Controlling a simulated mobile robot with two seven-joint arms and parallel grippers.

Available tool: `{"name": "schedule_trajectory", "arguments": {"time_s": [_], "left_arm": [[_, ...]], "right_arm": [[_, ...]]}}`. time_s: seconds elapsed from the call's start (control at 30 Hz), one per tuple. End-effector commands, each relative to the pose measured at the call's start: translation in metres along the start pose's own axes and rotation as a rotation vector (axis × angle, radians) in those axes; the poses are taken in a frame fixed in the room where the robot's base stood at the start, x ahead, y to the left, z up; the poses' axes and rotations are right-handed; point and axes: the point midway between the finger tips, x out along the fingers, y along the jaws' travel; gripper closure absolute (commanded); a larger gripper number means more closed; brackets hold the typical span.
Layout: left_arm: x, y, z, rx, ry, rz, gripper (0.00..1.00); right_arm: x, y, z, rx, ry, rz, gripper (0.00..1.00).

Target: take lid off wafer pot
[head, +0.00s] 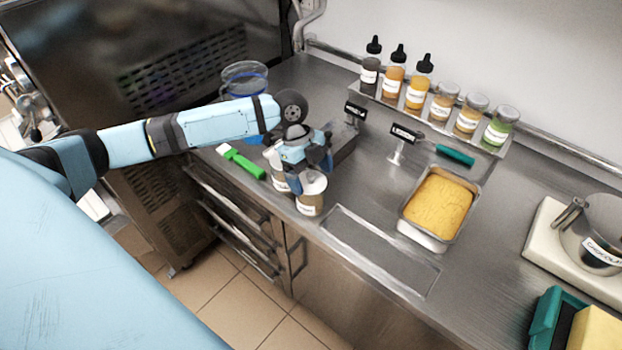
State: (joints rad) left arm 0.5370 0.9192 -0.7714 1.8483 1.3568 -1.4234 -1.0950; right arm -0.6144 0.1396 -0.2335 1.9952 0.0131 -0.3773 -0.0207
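Two small labelled pots stand close together near the front edge of the steel counter. The nearer pot (310,203) has a pale tan top. The other pot (280,181) stands just behind it to the left and is partly covered by my gripper. Their labels are too small to read, so I cannot tell which is the wafer pot. My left gripper (311,181) points down at the nearer pot's top, its fingers right by it. Whether they are closed on a lid is hidden by the hand. My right gripper is out of view.
A metal pan of yellow ice cream (437,206) is to the right. Bottles and jars (443,102) line the back shelf. A recessed panel (380,248) right of the pots is clear.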

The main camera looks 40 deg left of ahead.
Motion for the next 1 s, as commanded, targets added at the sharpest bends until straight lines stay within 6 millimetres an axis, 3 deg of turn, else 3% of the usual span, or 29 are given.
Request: {"name": "schedule_trajectory", "arguments": {"time_s": [0.03,0.13,0.53,0.57,0.63,0.67,0.87,1.0], "left_arm": [[0.0,0.0,0.0,0.0,0.0,0.0,0.23],[0.0,0.0,0.0,0.0,0.0,0.0,0.46],[-0.001,0.0,0.0,0.0,0.0,0.0,0.48],[-0.002,0.0,-0.001,0.0,0.0,-0.001,0.52],[-0.005,-0.001,-0.002,0.0,0.001,-0.001,0.6],[-0.006,-0.001,-0.002,0.0,0.001,-0.001,1.0],[-0.031,-0.001,-0.012,0.002,-0.001,-0.004,1.0],[-0.065,-0.002,-0.026,0.002,0.0,-0.006,1.0]], "right_arm": [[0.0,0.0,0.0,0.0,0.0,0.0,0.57],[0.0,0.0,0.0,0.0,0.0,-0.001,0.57],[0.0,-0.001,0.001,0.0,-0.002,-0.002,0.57],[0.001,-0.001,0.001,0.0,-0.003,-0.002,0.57],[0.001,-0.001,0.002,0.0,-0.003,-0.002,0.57],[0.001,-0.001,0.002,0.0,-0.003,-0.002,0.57],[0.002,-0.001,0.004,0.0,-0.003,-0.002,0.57],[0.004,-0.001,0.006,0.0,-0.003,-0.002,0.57]]}}
